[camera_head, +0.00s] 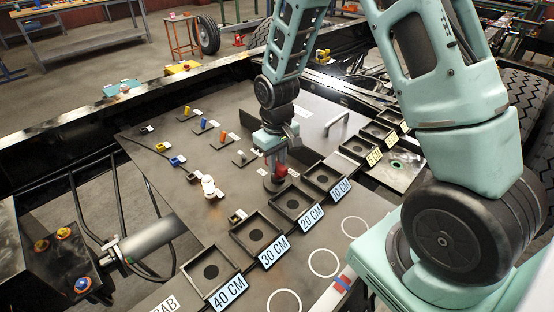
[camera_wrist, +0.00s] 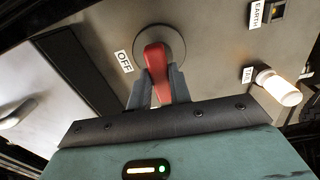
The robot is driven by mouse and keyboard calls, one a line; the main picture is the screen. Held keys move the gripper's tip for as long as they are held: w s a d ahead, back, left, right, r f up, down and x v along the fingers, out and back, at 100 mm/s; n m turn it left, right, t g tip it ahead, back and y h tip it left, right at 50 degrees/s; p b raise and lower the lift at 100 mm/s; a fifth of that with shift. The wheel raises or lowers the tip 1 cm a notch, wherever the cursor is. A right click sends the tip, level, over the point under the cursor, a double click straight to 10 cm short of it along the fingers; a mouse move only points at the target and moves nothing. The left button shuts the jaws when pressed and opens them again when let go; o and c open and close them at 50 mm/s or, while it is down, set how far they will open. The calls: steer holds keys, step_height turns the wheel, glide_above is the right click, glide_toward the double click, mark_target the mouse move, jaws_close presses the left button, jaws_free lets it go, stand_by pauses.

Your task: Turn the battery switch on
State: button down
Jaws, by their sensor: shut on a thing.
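The battery switch has a red handle (camera_wrist: 156,62) on a round grey disc (camera_wrist: 176,36) set in a flat metal panel. A white OFF label (camera_wrist: 124,61) is beside the disc, on its left in the wrist view, and the handle's rounded end lies near it. My gripper (camera_wrist: 158,86) is shut on the red handle, with one dark finger on each side. In the head view my gripper (camera_head: 279,153) points down at the panel, and part of the red handle (camera_head: 281,168) shows below it. My fingers and wrist hide some of the switch there.
A white cylindrical knob (camera_wrist: 278,87) stands close to the switch; it also shows in the head view (camera_head: 209,187). Small coloured plugs, including a blue one (camera_head: 203,123), stand on the panel. Square trays (camera_head: 250,233) with distance labels run along its near side. A metal handle (camera_head: 337,122) rises behind.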

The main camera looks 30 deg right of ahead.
steer(key=shift+n, duration=0.5)
steer(key=c, duration=1.3)
jaws_free()
step_height(320, 180, up, 17)
steer(key=shift+r+b, duration=0.2)
steer(key=shift+b, duration=0.2)
